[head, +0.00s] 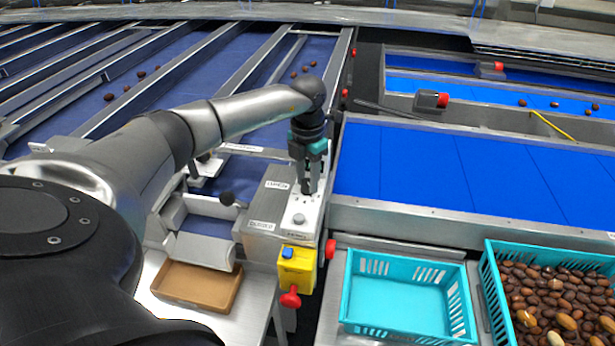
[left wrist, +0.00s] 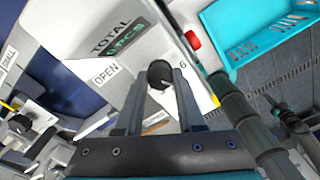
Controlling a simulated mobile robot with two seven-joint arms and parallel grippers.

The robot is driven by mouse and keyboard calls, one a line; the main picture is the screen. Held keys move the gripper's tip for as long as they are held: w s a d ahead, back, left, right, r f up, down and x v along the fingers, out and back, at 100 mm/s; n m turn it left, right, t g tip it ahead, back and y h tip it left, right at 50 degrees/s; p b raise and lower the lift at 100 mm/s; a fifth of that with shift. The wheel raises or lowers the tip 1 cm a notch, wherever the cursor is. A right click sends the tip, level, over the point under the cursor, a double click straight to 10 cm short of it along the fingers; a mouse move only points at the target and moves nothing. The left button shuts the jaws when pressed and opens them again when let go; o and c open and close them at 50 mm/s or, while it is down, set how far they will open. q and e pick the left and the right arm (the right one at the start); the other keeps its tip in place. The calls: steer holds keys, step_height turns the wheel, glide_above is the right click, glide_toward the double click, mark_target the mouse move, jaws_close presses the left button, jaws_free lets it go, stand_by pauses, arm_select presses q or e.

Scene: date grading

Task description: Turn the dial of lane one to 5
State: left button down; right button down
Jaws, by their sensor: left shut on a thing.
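The dial is a small black round knob (left wrist: 160,75) on a pale panel in the left wrist view, with a light mark on it. A printed 6 stands just right of it; the other numbers are hidden or unreadable. My left gripper (left wrist: 161,88) has one finger on each side of the knob and is shut on it. In the head view, my left gripper (head: 307,190) points down at the white panel (head: 293,236) on the grey control box, and hides most of the dial. My right gripper is not in view.
A yellow box (head: 297,268) with a blue button and red knob stands just in front of the panel. A brown tray (head: 160,291), an empty teal crate (head: 350,318) and a date-filled crate (head: 490,275) are nearby.

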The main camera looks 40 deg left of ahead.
mark_target(307, 182)
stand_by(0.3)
arm_select(q)
steer(key=c, duration=0.5)
jaws_free()
step_height(307, 182, up, 15)
steer(key=shift+r+b, duration=0.15)
steer(key=shift+b, duration=0.55)
